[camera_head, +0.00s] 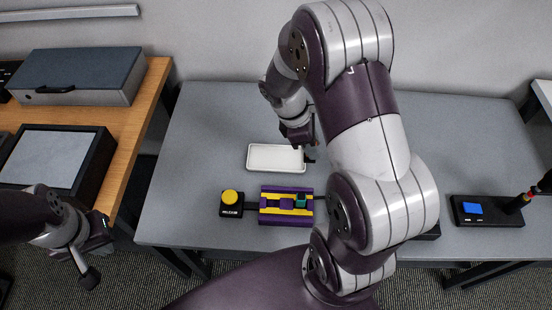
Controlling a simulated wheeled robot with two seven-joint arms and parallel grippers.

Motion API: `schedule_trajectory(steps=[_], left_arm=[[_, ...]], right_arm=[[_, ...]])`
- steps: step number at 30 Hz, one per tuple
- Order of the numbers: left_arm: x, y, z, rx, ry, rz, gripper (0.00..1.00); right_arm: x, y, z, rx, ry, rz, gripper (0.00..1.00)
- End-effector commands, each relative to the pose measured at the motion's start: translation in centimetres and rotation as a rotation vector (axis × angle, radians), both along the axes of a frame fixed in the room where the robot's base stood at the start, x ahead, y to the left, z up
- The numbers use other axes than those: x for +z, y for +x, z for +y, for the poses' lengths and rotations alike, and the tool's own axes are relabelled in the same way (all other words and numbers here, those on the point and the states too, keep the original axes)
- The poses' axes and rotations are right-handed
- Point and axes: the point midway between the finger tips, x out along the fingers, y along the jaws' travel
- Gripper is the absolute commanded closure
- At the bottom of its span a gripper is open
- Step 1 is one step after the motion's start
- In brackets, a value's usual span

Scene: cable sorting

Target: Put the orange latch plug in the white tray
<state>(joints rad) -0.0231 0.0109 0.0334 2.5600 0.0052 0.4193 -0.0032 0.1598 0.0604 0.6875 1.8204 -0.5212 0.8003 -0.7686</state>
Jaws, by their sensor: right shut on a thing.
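The white tray (262,168) is a shallow rectangle lying on the grey table, and its inside looks empty. No orange latch plug shows clearly elsewhere. My left gripper (96,250) is open and empty at the lower left, off the table's left edge.
A purple and yellow fixture (272,203) with a green piece (300,201) stands in front of the tray. A yellow button box (230,203) is left of it. A black device with a blue pad (473,209) is at the right. My right arm hides the table's middle.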

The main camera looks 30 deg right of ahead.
Motion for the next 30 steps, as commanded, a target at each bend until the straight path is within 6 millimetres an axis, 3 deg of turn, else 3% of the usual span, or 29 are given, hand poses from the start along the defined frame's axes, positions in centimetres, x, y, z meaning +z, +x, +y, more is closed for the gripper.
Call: schedule_trajectory(steps=[6, 12, 17, 22, 30], left_arm=[[0.1, 0.0, 0.0, 0.0, 0.0, 0.0, 1.0], [0.1, 0.0, 0.0, 0.0, 0.0, 0.0, 1.0], [0.1, 0.0, 0.0, 0.0, 0.0, 0.0, 1.0], [0.2, 0.0, 0.0, 0.0, 0.0, 0.0, 1.0], [0.1, 0.0, 0.0, 0.0, 0.0, 0.0, 1.0]], right_arm=[[-3.8, 5.7, 2.5, 0.01, 0.001, 0.003, 1.0], [-6.0, 9.3, 4.0, 0.005, 0.001, 0.001, 1.0], [-7.3, 9.8, 4.2, 0.003, 0.0, 0.003, 1.0], [-10.2, 9.9, 4.2, 0.004, 0.001, 0.0, 1.0], [-10.5, 9.9, 4.2, 0.002, 0.001, -0.001, 1.0]])
